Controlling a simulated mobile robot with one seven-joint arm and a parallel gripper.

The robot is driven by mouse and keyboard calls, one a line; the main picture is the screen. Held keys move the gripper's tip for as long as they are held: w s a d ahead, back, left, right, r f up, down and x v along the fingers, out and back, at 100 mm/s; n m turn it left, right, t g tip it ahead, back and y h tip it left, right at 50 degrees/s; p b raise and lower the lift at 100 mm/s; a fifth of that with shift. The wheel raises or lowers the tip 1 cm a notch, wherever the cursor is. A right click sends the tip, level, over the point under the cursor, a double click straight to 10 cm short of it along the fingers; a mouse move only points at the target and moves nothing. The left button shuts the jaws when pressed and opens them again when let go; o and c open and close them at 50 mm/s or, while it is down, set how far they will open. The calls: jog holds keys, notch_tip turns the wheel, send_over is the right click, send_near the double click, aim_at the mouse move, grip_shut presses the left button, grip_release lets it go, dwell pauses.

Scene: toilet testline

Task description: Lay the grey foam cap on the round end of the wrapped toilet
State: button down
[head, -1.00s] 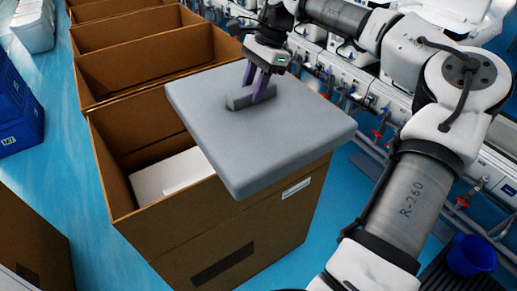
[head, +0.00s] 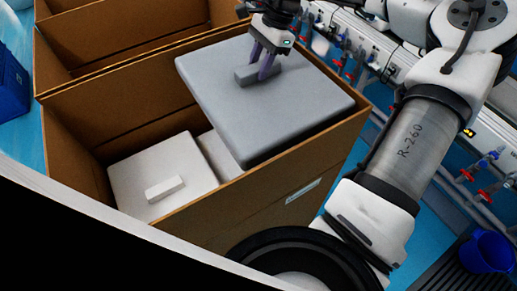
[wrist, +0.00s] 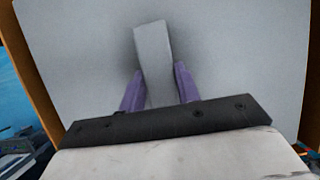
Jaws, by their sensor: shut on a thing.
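The grey foam cap (head: 262,112) is a thick square slab with a raised grip block (head: 258,74) on top. My gripper (head: 263,66) is shut on this block, with its purple fingers on either side. In the wrist view the fingers (wrist: 160,90) flank the block and the cap (wrist: 240,50) fills most of the picture. The cap is over the right part of an open cardboard box (head: 75,115), roughly at rim height. Whether it touches anything below cannot be told. The wrapped toilet's round end is not recognisable; the cap hides what lies under it.
A white piece with a small block (head: 150,175) lies in the box's left part, with another pale surface (head: 220,155) beside it. More open boxes (head: 130,40) stand behind. A blue crate (head: 12,90) is far left, a blue bucket (head: 487,252) lower right. Pipes and valves line the right.

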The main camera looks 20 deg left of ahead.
jog(key=shift+s+f, duration=0.2)
jog(key=shift+f, duration=0.35)
notch_tip(320, 180, down, 28)
jog(key=p, duration=0.7)
jog(key=shift+w+r, duration=0.15)
jog(key=shift+w, duration=0.05)
jog(key=shift+f, duration=0.25)
jog(key=c, duration=1)
grip_release()
jog(key=shift+r, duration=0.1)
jog(key=b+v, duration=0.4)
jog(key=v, duration=0.8)
jog(key=shift+r, duration=0.2)
